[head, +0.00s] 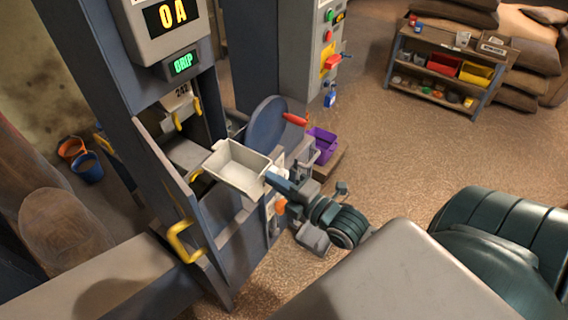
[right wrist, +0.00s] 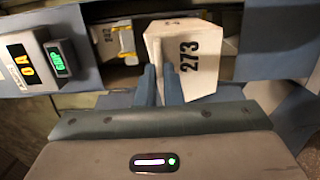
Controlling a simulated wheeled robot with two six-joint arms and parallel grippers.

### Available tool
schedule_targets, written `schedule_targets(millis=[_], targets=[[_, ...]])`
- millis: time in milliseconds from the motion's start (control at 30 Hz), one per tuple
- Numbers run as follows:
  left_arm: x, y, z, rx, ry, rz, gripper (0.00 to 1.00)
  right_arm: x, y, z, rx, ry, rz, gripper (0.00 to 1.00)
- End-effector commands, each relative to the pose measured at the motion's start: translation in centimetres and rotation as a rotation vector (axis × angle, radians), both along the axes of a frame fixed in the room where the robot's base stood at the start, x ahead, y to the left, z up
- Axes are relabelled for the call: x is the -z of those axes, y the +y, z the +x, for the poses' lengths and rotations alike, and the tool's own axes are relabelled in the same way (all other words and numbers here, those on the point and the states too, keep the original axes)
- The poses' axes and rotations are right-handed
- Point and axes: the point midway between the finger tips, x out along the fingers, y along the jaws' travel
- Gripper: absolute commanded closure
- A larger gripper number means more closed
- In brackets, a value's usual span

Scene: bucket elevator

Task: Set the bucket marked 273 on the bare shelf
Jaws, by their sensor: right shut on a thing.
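The bucket marked 273 is a pale open-topped box; it shows in the head view (head: 238,168) and its number is legible in the right wrist view (right wrist: 200,72). My right gripper (head: 273,180) is shut on its near right side; the blue fingers also show in the right wrist view (right wrist: 160,85). The bucket is held in front of the elevator frame, its open top facing up. Another bucket marked 242 (head: 181,106) sits inside the elevator, behind and above it. I cannot tell clearly which surface is the bare shelf. My left gripper is out of view.
The elevator's blue-grey frame (head: 115,120) and yellow handle (head: 182,243) stand close left of the bucket. A blue wheel with a red handle (head: 266,124) is just behind it. A purple crate (head: 322,146) stands behind. Open floor (head: 420,140) lies to the right.

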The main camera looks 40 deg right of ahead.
Motion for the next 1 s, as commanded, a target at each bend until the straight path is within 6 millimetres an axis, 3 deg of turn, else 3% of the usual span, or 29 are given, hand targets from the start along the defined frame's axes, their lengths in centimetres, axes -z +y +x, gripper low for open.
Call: schedule_targets(millis=[300,1000], targets=[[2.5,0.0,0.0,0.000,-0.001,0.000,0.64,0.1,0.9,2.4,-0.001,-0.005,0.002,1.00],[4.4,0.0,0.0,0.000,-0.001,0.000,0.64,-0.1,2.8,7.7,0.000,-0.003,0.004,1.00]])
